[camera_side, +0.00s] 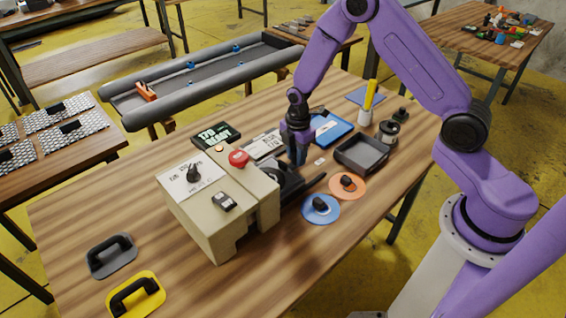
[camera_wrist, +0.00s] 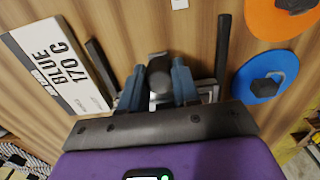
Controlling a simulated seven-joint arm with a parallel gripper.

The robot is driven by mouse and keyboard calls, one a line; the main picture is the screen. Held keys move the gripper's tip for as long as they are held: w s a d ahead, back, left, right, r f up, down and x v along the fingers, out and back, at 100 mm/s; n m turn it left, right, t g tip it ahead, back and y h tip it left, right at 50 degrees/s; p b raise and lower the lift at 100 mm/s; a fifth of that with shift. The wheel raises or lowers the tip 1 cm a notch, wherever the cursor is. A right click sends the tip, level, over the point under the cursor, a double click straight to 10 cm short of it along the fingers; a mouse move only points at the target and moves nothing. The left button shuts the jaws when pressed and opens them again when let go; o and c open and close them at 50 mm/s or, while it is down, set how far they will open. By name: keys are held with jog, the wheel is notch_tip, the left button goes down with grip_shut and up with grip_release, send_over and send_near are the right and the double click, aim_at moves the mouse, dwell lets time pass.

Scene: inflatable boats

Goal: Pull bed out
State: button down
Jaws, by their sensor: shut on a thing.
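The beige machine (camera_side: 218,195) stands on the wooden table, with a red button and a lit dark display beside it. Its dark bed (camera_side: 288,183) sits low at the machine's right side, with dark rails reaching out to the right. My gripper (camera_side: 298,152) points down over the bed. In the wrist view, my gripper's blue fingers (camera_wrist: 158,88) are shut on the bed's dark round handle (camera_wrist: 159,70), one on each side. A dark rail (camera_wrist: 222,48) lies to the right of the fingers. The bed's inner part is hidden by the machine and gripper.
A blue disc (camera_side: 320,211) and an orange disc (camera_side: 348,188) lie near the rail ends. A dark tray (camera_side: 362,153) stands behind them. A white card (camera_wrist: 60,65) reads "BLUE 170 G". Yellow (camera_side: 135,297) and grey (camera_side: 112,257) handled pads lie front left.

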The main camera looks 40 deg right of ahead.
jog(key=d, duration=0.7)
jog(key=shift+d, duration=0.45)
jog(key=c, duration=0.8)
grip_release()
jog(key=shift+r, duration=0.3)
notch_tip(320, 180, up, 17)
